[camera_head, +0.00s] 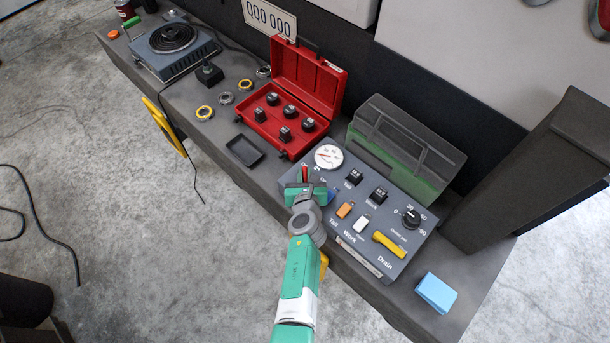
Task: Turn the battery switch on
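The grey control panel (352,237) lies on the bench, right of centre. A small red part (304,172) shows at the panel's left end, just behind my gripper. It may be the battery switch, but most of it is hidden and its position cannot be read. A partly covered label beginning with "O" is beside it. My gripper (304,188), green and grey, is over that left end of the panel. Its fingertips are hidden by its own body, so I cannot tell whether they touch the red part or are open or shut.
The panel also has a gauge (328,156), black switches, an orange switch (344,210), a white switch (361,224), a black dial (410,219) and a yellow drain lever (389,243). An open red case (331,84) stands behind left. A blue block (436,293) lies right.

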